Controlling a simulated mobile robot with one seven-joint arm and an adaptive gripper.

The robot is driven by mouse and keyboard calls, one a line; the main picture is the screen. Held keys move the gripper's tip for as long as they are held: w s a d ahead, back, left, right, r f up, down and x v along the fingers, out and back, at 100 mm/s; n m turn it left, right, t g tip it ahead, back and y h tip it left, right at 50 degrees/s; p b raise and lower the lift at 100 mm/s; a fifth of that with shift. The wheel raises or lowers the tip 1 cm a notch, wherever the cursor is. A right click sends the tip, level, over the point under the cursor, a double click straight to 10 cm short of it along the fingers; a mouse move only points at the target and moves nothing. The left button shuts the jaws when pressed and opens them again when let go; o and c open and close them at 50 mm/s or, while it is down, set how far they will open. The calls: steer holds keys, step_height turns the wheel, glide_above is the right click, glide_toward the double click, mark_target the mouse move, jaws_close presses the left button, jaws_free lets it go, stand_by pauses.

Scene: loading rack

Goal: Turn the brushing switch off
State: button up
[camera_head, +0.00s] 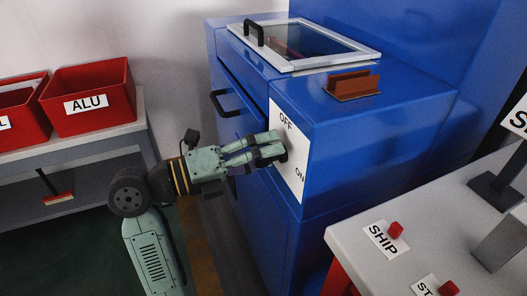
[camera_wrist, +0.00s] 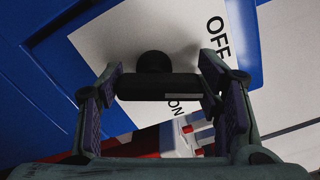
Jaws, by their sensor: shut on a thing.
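The brushing switch (camera_wrist: 155,86) is a black bar handle on a round black stem, standing out from a white panel (camera_head: 290,181) on the front of the blue machine. The panel reads OFF at its upper part and ON at its lower part. My gripper (camera_head: 278,146) is at the panel between the two words and hides most of the switch in the head view. In the wrist view my gripper (camera_wrist: 160,72) has a finger at each end of the bar and is shut on it. I cannot tell which word the switch points to.
The blue machine (camera_head: 375,135) has a black drawer handle (camera_head: 223,103) left of the panel, a framed glass lid (camera_head: 303,44) and a brown part (camera_head: 352,84) on top. A table (camera_head: 420,215) with red buttons stands at right. Red bins (camera_head: 90,95) sit on a shelf at left.

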steer(key=n+p, duration=0.1)
steer(key=n, duration=0.4)
steer(key=shift+w+p, duration=0.1)
steer(key=shift+p, duration=0.2)
stand_by(0.4)
steer(key=o, duration=1.2)
steer(key=shift+c, duration=0.2)
steer(key=shift+a, duration=0.15)
steer(key=v, duration=1.1)
steer(key=shift+a, duration=0.4)
